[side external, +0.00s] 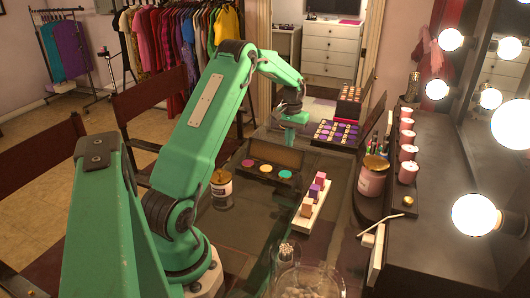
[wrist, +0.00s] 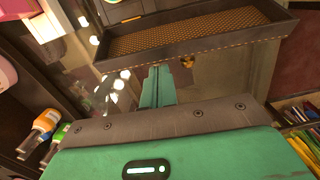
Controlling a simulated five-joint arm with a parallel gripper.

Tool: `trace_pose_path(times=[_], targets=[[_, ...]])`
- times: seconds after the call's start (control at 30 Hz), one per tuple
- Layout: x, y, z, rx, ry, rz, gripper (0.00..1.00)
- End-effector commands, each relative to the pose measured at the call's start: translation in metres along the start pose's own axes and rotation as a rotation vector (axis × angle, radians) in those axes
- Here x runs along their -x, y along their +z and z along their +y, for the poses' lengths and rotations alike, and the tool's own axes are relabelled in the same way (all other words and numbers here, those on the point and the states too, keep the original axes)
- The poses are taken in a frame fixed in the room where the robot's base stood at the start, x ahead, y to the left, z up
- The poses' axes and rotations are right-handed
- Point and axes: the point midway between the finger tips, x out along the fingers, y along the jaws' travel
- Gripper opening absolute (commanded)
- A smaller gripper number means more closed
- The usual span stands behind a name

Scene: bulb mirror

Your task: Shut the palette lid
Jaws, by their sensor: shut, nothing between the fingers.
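A dark palette (side external: 335,132) with several purple and pale pans lies open on the glass-topped table in the side view. A dark upright panel (side external: 375,116) stands tilted at its right; I cannot tell for certain that it is its lid. A second dark palette (side external: 248,163) with three round pans, yellow and teal among them, lies nearer. My gripper (side external: 291,117) is just left of the purple palette, above the table. In the wrist view my gripper's green fingers (wrist: 160,72) are together and empty, pointing at a dark tray-like piece (wrist: 215,52) with an orange mesh inside.
A tiered box (side external: 348,101) stands behind the purple palette. Lit bulbs (side external: 474,214) line the mirror at right. Pencils (wrist: 303,135) show in the wrist view.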

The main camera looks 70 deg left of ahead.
Motion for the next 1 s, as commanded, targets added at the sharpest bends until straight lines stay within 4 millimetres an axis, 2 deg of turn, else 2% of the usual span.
trace_pose_path(times=[1.0], targets=[[0.0064, 0.0090, 0.0000, 0.000, 0.004, 0.104, 0.00]])
